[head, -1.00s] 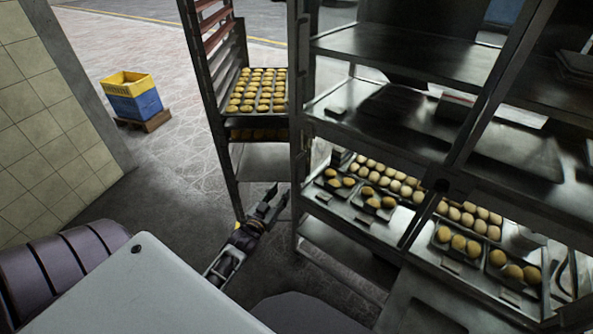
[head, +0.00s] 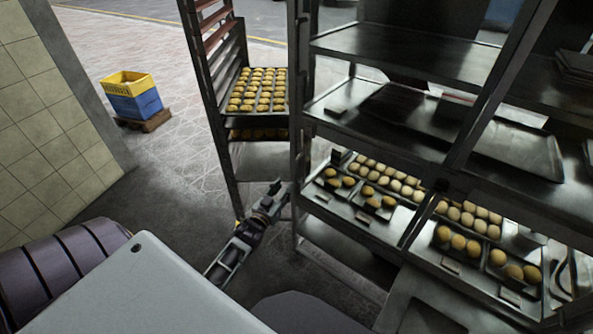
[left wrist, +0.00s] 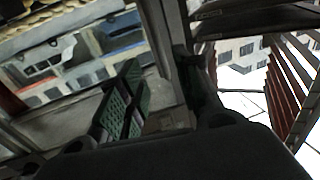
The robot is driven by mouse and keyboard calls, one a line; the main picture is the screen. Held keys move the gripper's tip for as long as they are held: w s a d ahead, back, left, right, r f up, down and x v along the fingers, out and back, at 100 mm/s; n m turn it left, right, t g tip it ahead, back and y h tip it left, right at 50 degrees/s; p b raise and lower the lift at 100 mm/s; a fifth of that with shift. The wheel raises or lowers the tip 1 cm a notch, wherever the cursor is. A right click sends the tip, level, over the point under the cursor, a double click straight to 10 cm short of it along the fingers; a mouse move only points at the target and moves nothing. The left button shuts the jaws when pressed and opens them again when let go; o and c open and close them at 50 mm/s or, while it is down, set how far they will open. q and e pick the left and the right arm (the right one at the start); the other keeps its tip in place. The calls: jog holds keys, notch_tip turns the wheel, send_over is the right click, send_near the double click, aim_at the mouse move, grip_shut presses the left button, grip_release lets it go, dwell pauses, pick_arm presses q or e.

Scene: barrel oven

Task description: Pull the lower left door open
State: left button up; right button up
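A tall metal cabinet (head: 299,120) with trays of round buns (head: 385,180) stands at the right in the head view. I cannot clearly make out a separate door panel at its lower left section (head: 345,240). My left gripper (head: 280,192) is low down, just left of the cabinet's left upright, with its tips close to it. In the left wrist view, its two fingers (left wrist: 165,95) stand apart, and a metal upright (left wrist: 163,35) shows between and beyond them. Contact with it cannot be told. My right gripper is not in view.
A tall rack (head: 222,130) with trays of buns (head: 258,90) stands behind and left of the gripper. A yellow and blue crate (head: 133,97) sits on a wooden pallet at the left. A tiled wall (head: 45,120) is at far left. The floor between is clear.

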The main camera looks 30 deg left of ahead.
aim_at(296, 170)
pick_arm(q)
jog(key=w, duration=0.5)
jog(key=shift+w+a, duration=0.4)
jog(key=shift+w, duration=0.9)
jog(key=shift+w+a, duration=0.1)
jog(key=shift+w, duration=1.2)
jog(key=shift+w+a, duration=0.1)
jog(key=shift+w, duration=0.4)
jog(key=c, duration=0.7)
grip_shut()
